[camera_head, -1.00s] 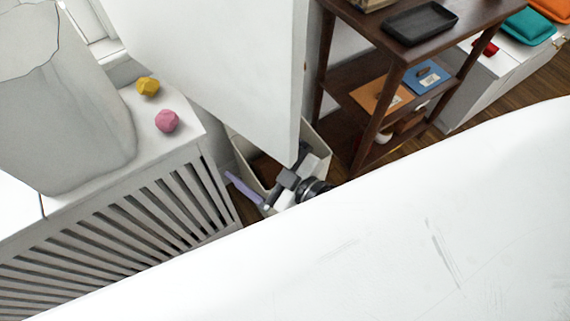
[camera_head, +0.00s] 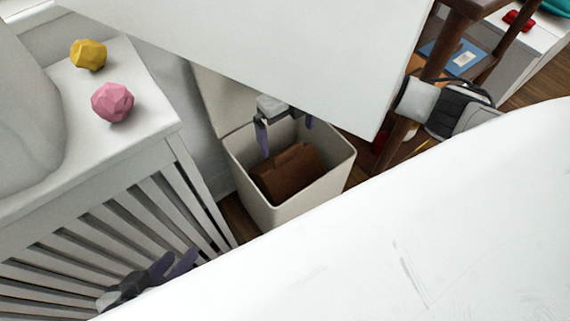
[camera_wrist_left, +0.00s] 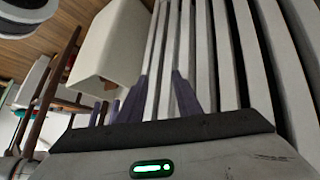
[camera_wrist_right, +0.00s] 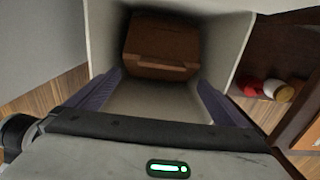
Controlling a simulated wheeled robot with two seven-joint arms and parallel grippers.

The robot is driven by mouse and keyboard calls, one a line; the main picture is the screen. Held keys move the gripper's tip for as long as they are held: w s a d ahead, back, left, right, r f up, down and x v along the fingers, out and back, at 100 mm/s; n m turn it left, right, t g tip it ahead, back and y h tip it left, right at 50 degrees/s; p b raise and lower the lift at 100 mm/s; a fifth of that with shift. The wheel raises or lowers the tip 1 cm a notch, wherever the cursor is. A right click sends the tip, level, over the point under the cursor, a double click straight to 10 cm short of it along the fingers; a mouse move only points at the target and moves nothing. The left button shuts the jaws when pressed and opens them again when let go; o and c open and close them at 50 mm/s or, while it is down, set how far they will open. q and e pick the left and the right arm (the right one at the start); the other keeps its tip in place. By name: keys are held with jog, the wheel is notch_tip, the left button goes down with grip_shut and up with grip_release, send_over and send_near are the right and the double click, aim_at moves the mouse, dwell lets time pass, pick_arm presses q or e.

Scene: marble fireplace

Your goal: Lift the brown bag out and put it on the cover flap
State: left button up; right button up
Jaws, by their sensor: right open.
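The brown bag (camera_head: 288,176) lies inside an open pale box (camera_head: 331,178); it also shows in the right wrist view (camera_wrist_right: 160,45). A pale panel (camera_head: 218,95) stands up at the back of the box and looks like the cover flap. My right gripper (camera_head: 287,140) is open and empty at the box mouth, above the bag, with its fingers pointing down. In the right wrist view its fingers (camera_wrist_right: 158,82) are wide apart, short of the bag. My left gripper (camera_head: 180,258) is beside the slatted cover, its fingers (camera_wrist_left: 159,80) apart and empty.
The white slatted cover (camera_head: 130,220) is left of the box, with a pink block (camera_head: 113,102) and a yellow block (camera_head: 88,54) on top. A dark wooden shelf (camera_head: 455,30) is at the right. Large white surfaces hide parts above and below the box.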

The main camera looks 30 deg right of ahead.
aim_at(288, 151)
notch_tip(288, 151, down, 4)
jog(key=shift+s+f+b, duration=0.1)
jog(key=shift+b, duration=0.55)
jog(key=shift+f+b, duration=0.3)
jog(key=shift+f, duration=0.2)
jog(key=f, duration=0.1)
jog(key=f+b, duration=0.2)
jog(key=shift+w+d+f, duration=0.25)
jog(key=shift+w+f, duration=0.05)
jog(key=shift+f, duration=0.3)
pick_arm(q)
jog(key=shift+t+h, duration=0.8)
jog(key=d+r, duration=0.2)
jog(key=r, duration=0.1)
jog(key=shift+w+d+r, duration=0.2)
jog(key=shift+w+d, duration=0.05)
jog(key=shift+w, duration=0.15)
pick_arm(e)
jog(key=shift+w+r, duration=0.1)
jog(key=c, duration=2)
